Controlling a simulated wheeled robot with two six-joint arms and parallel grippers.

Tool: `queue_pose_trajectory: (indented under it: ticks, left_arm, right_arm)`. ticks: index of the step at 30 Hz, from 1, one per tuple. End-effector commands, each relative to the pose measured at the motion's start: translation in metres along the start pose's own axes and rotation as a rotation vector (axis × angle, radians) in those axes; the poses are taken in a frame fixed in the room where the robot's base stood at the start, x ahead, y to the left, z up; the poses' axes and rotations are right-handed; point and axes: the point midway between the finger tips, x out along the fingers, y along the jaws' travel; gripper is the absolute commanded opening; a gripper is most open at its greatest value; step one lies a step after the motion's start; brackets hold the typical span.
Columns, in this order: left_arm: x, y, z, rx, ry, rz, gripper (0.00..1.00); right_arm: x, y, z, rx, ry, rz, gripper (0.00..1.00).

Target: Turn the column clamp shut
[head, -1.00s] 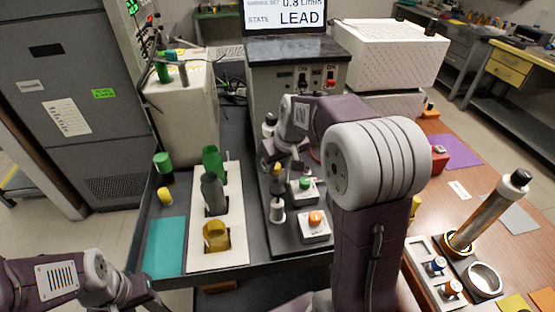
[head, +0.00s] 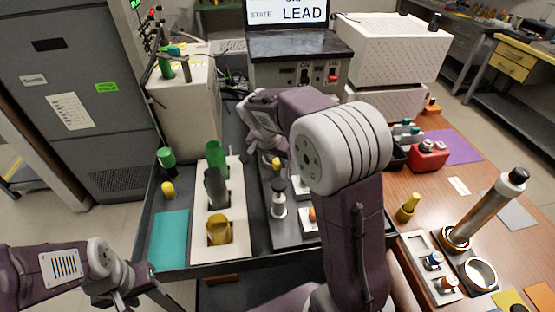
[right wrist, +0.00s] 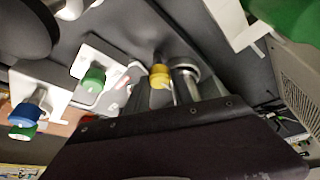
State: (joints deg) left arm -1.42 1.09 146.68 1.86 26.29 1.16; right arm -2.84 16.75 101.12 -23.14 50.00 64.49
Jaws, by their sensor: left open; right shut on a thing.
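A yellow knob (right wrist: 160,76) shows in the right wrist view beside a shiny metal cylinder (right wrist: 186,72). I take the knob for the column clamp's handle, but cannot be sure. In the head view a yellow piece (head: 276,163) shows just below my right gripper (head: 270,148). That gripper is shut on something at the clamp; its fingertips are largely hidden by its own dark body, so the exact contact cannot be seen. Whether the clamp is tight cannot be told. My left gripper (head: 150,294) is open and empty at the lower left, away from the clamp.
A white rack (head: 236,195) with green, grey and yellow vessels stands left of the right gripper. A black-topped white knob (head: 279,200) is close by. A red box (head: 429,154) and a tilted metal tube (head: 487,212) are on the wooden table at right.

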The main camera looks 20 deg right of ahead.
Motion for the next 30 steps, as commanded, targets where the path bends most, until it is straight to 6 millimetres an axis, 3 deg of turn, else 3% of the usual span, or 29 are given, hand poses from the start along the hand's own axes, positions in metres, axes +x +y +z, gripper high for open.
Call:
queue_pose_trajectory:
  ticks: [12,29,30]
  left_arm:
    - [-0.0005,0.0,-0.0001,0.0,0.0,0.0,0.45]
    - [-0.0005,0.0,-0.0001,0.0,0.0,0.0,0.45]
    - [-0.0005,0.0,-0.0001,0.0,0.0,0.0,0.45]
  right_arm:
    - [0.0,-0.0016,0.0003,0.167,-0.002,0.067,0.0]
    - [0.0002,-0.0012,0.0006,0.194,-0.003,0.079,0.0]
    - [0.0002,-0.0012,0.0006,0.194,-0.003,0.079,0.34]
